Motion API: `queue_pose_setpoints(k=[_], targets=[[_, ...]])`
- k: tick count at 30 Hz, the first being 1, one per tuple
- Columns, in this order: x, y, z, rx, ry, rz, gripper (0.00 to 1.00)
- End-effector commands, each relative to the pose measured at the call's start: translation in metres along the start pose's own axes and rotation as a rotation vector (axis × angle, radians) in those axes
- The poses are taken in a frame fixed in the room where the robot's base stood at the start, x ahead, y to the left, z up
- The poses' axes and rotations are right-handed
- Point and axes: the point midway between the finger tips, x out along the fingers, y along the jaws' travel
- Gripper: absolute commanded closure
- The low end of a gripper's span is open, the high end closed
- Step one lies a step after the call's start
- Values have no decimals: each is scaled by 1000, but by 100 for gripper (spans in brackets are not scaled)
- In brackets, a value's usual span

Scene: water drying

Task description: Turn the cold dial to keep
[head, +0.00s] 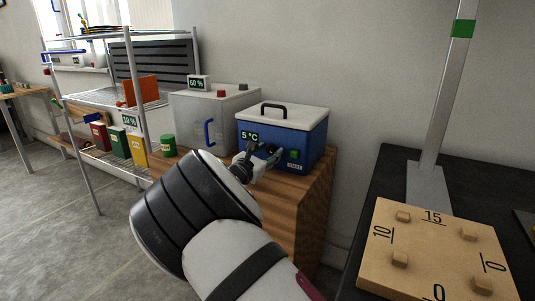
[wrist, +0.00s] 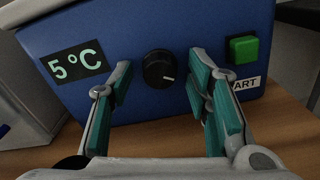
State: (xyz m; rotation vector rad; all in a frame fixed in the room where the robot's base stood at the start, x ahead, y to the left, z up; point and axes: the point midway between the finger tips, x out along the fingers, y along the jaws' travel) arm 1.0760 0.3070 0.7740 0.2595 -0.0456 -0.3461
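The blue cold box (head: 313,142) with a white lid and black handle stands on a wooden cabinet. Its front carries a display (wrist: 76,63) reading 5 °C, a black round dial (wrist: 159,68) with a white mark pointing right and slightly down, and a green button (wrist: 243,49) above a partly covered START label. My gripper (wrist: 160,88) is open in front of the box, with the dial showing between its two teal-padded fingers. The fingers appear apart from the dial. In the head view my gripper (head: 262,158) hides the dial.
A grey box (head: 190,119) with a 60 % display stands left of the blue box, near a green can (head: 168,145). A wire rack (head: 128,62) holds coloured boxes at the left. A dark table (head: 385,177) with a wooden board (head: 440,245) is at the right.

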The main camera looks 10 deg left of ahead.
Motion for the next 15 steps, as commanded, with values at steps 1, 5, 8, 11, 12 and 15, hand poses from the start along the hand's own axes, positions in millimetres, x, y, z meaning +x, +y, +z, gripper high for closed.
queue_pose_setpoints(k=[1,5,8,11,12,15], targets=[[0,0,0,0,0,0,70],[0,0,0,0,0,0,100],[0,0,0,0,0,0,100],[0,0,0,-3,0,0,100],[0,0,0,-7,0,0,100],[0,0,1,-28,0,0,100]])
